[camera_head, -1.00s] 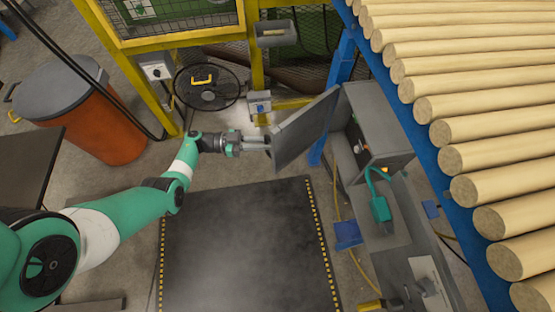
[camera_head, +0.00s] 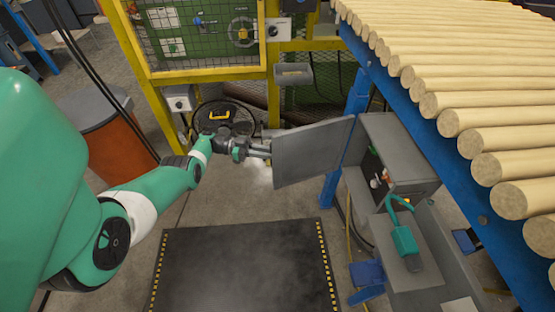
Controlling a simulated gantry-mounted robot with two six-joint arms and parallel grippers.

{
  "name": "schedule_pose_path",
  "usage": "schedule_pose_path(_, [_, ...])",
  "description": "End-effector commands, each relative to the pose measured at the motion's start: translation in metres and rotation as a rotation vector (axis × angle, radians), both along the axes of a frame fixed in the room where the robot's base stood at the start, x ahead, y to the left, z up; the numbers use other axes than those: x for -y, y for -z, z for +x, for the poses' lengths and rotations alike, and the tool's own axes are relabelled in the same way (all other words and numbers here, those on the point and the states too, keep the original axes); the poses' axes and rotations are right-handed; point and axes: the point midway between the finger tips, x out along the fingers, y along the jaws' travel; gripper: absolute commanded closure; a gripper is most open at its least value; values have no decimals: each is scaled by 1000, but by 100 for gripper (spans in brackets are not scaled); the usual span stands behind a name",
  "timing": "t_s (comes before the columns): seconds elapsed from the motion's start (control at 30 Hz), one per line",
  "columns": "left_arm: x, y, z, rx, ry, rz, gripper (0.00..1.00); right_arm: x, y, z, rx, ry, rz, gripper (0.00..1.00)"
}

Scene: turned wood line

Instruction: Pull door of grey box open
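The grey box (camera_head: 405,198) stands right of centre beside the roller line. Its grey door (camera_head: 310,153) is swung wide open to the left, and the box's inside with small fittings shows. My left gripper (camera_head: 262,151) is at the door's free left edge, with its fingers reaching to the edge. Its fingertips are small and partly hidden, so I cannot tell whether they are closed on the door. My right gripper is not in view.
A green device (camera_head: 404,238) with a cable sits on a grey surface below the box. A black mat (camera_head: 240,270) lies on the floor. Wooden rollers (camera_head: 450,90) on a blue frame fill the right. A yellow fence (camera_head: 200,70) and an orange bin (camera_head: 118,150) stand behind.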

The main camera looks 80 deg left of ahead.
Motion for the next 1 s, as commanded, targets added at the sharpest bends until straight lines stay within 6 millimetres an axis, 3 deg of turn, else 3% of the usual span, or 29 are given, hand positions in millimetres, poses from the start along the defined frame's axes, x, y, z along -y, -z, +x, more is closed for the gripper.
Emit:
schedule_pose_path(0.43, [-1, 2, -1, -5, 0, -1, 100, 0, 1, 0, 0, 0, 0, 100])
schedule_pose_path(0.47, [-1, 2, -1, -5, 0, -1, 78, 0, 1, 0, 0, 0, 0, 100])
schedule_pose_path(0.6, [-1, 1, -1, -4, 1, -1, 53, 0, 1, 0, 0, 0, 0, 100])
schedule_pose_path(0.87, [-1, 0, -1, -2, 0, 0, 53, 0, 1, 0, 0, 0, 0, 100])
schedule_pose_path(1.0, [-1, -9, -1, -1, 0, 0, 53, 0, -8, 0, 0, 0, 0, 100])
